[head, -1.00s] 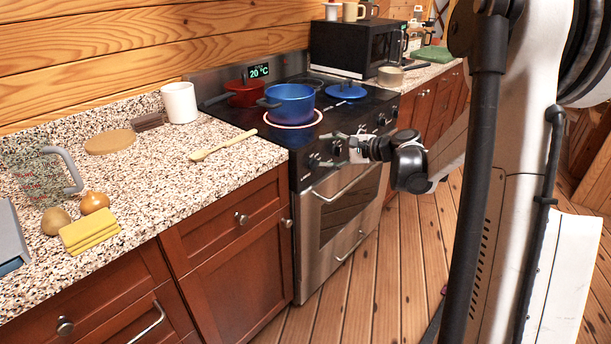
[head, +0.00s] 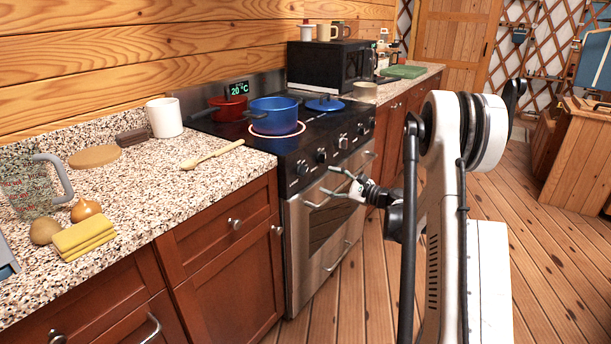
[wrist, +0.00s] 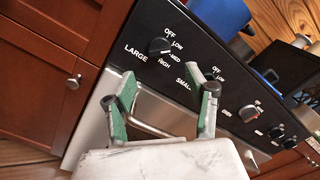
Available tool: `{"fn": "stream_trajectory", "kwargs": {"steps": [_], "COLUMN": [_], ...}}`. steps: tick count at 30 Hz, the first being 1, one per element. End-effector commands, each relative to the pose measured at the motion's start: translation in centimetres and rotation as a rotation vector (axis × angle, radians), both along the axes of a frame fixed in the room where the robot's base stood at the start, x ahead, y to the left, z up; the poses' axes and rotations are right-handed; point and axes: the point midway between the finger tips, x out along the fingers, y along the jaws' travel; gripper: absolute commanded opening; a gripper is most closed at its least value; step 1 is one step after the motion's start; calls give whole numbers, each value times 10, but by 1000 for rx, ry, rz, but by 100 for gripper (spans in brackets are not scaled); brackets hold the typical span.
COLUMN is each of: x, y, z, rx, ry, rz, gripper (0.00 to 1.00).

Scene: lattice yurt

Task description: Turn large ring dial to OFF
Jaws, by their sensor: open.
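The large ring dial (wrist: 160,46) is a black knob on the stove's black front panel, with LARGE, OFF, LOW, MED and HIGH printed around it in the wrist view. I cannot tell which mark it points to. In the head view it is the leftmost knob (head: 302,168). A blue pot (head: 275,114) stands on a glowing red ring (head: 262,133). My gripper (wrist: 166,95) is open and empty, its green-padded fingers apart. It is below and to the right of the dial in the wrist view, not touching it. In the head view my gripper (head: 331,180) is before the oven door.
More knobs (wrist: 249,113) run to the right along the panel. The oven handle (wrist: 150,128) lies behind my fingers. A red pot (head: 229,107), blue lid (head: 324,104) and wooden spoon (head: 212,155) lie above. Open floor (head: 345,300) lies in front of the stove.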

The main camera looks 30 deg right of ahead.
Motion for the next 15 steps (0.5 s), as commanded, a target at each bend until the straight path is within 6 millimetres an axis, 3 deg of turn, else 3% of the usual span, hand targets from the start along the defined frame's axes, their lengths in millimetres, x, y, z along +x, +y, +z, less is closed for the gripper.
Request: {"fn": "stream_trajectory", "kwargs": {"steps": [9,15], "x": [53,77], "y": [30,42], "z": [-1,-1], "rx": [-1,-1], "ry": [0,0], "rz": [3,1], "gripper": [51,51]}}
